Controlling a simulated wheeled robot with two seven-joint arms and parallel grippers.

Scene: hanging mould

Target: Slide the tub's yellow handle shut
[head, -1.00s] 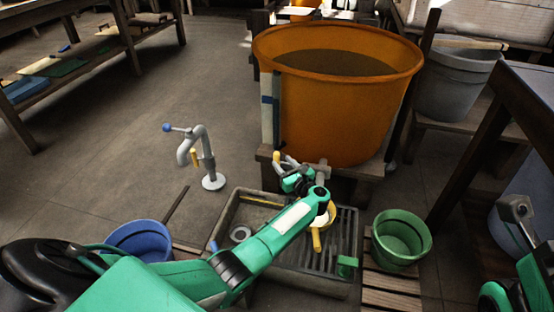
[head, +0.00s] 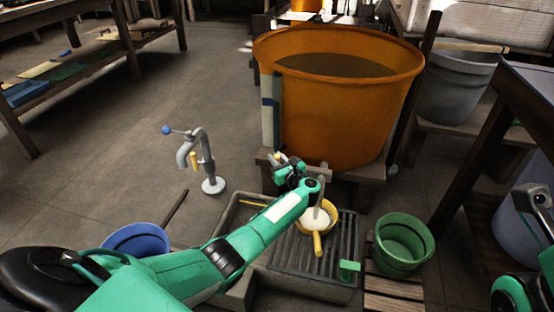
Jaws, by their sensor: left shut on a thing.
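The big orange tub (head: 335,120) stands on a low wooden stand, full of dark liquid. My left gripper (head: 281,163) is at the lower front left of the tub, beside its outlet. It is shut on what looks like the tub's yellow handle, which is mostly hidden by the gripper. A grey spout (head: 323,172) comes off the tub's lower front. A pale stream runs down from it into a yellow ladle (head: 318,243), which holds whitish liquid.
The ladle rests over a slatted grey tray (head: 338,262). A green bucket (head: 402,244) stands right of the tray, a blue bucket (head: 138,240) left. A grey standpipe (head: 208,165) with a blue knob stands left of the tub.

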